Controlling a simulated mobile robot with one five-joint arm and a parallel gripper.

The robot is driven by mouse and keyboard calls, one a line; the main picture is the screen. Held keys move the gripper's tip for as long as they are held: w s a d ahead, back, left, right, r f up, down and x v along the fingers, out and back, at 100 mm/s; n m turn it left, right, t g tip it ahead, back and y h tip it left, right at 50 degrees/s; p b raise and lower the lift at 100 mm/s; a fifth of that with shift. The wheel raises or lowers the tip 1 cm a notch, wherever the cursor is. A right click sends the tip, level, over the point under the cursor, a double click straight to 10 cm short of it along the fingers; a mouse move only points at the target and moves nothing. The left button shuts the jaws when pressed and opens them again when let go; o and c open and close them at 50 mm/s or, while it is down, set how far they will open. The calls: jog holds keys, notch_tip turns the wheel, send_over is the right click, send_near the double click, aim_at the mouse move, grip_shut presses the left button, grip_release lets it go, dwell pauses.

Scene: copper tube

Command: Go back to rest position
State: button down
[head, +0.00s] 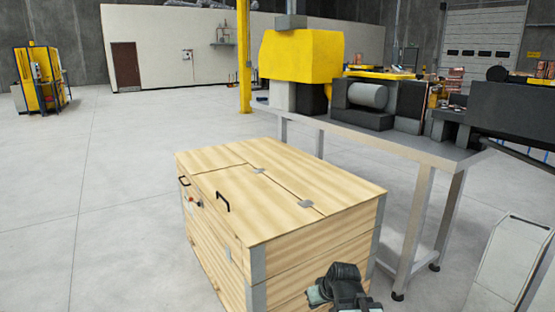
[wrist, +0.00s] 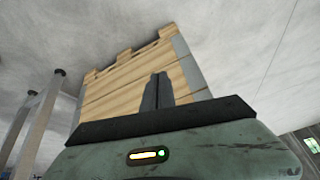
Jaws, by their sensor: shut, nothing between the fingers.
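My gripper (wrist: 158,78) shows in the wrist view as two dark fingers close together, shut, with nothing visible between them. Behind the fingers is the side of a wooden crate (wrist: 140,70), seen tilted; I cannot tell the exact distance. In the head view my dark and grey-green arm end shows at the bottom, in front of the crate's near right side. The wooden crate (head: 265,215) stands on the floor with its lid panels closed, and has black handles and metal corners.
A metal table (head: 385,140) with a yellow machine (head: 300,55) and grey machinery stands behind and right of the crate. A grey-white panelled object (head: 510,260) is at the lower right. The concrete floor (head: 90,190) left of the crate is clear. A yellow cabinet (head: 38,75) stands far left.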

jog(key=s+d+f+m+g+h, duration=0.3)
jog(key=s+d+g, duration=0.2)
jog(key=s, duration=0.5)
notch_tip(320, 180, up, 23)
jog(key=p, duration=2.2)
jog(key=shift+f+y, duration=0.15)
jog(key=shift+y, duration=0.15)
jog(key=shift+a, duration=0.1)
